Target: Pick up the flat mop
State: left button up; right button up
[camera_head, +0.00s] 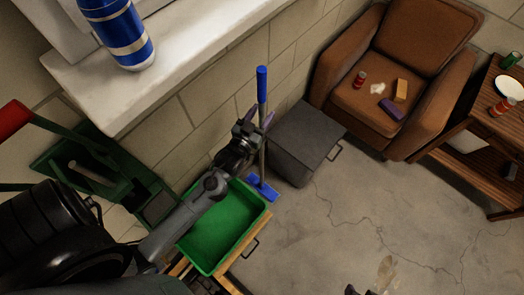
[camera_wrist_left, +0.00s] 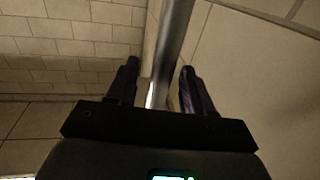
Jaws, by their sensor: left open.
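The flat mop stands upright by the wall in the head view, with a blue grip (camera_head: 262,84), a grey metal pole and a flat blue head (camera_head: 262,188) on the floor. My left gripper (camera_head: 259,117) is open at the upper pole, under the blue grip. In the left wrist view the pole (camera_wrist_left: 172,45) runs between the two dark fingers of my left gripper (camera_wrist_left: 158,80), with space beside it. Whether a finger touches it is unclear. Small dark tips at the bottom edge of the head view may be my right gripper (camera_head: 360,291); its jaws cannot be made out.
A green tray (camera_head: 215,232) lies below my left arm. A dark grey box (camera_head: 300,138) stands just right of the mop. A white ledge (camera_head: 165,75) juts out above left. A brown armchair (camera_head: 395,118) and wooden table (camera_head: 478,160) stand right. The floor at lower right is clear.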

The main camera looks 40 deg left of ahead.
pick_arm(q)
jog(key=shift+w, duration=0.25)
grip_shut()
jog(key=shift+r, duration=0.1)
